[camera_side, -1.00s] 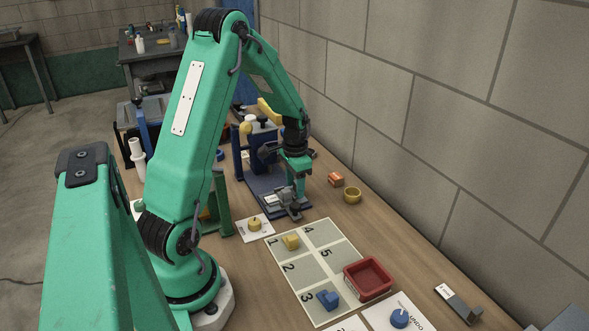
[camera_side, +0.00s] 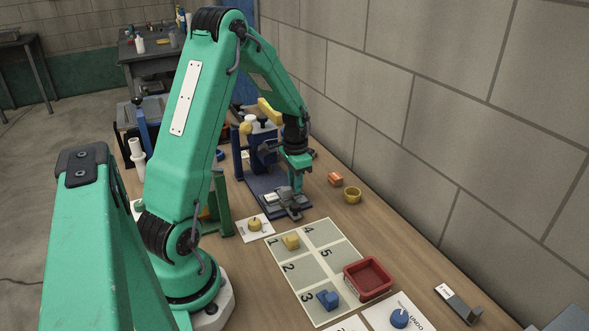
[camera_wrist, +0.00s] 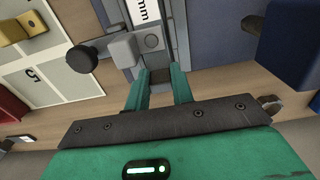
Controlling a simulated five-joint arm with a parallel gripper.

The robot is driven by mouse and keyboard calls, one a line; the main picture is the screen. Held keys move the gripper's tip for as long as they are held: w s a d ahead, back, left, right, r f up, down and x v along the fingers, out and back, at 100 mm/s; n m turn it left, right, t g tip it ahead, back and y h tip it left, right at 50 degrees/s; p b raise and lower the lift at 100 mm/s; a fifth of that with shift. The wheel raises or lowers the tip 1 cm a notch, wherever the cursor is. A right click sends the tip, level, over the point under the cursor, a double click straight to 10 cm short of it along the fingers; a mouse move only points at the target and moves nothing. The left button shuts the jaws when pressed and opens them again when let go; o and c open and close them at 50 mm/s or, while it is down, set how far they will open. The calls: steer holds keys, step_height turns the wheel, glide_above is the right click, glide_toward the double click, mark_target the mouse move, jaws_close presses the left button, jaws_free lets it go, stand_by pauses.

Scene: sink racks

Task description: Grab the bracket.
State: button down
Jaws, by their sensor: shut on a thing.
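My gripper (camera_side: 295,186) points down at a grey fixture (camera_side: 279,202) on the blue base plate. In the wrist view my two green fingers (camera_wrist: 160,84) are closed on a small grey part between them, at the fixture's rail (camera_wrist: 151,42). Its lower end is hidden by the fingers. A blue piece (camera_side: 327,300) lies in cell 3. I cannot tell for sure which piece is the bracket.
A black knob (camera_wrist: 82,58) sticks out beside the fixture. A blue press (camera_side: 258,150) stands behind my gripper. A red tray (camera_side: 368,278), an orange block (camera_side: 336,180) and a yellow ring (camera_side: 352,195) are to the right. Mat cell 5 is bare. The wall bounds the right side.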

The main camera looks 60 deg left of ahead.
steer(key=shift+r, duration=1.6)
steer(key=d+r, duration=0.7)
steer(key=d, duration=0.4)
steer(key=shift+w+d, duration=0.2)
steer(key=shift+d, duration=0.15)
steer(key=shift+r, duration=0.1)
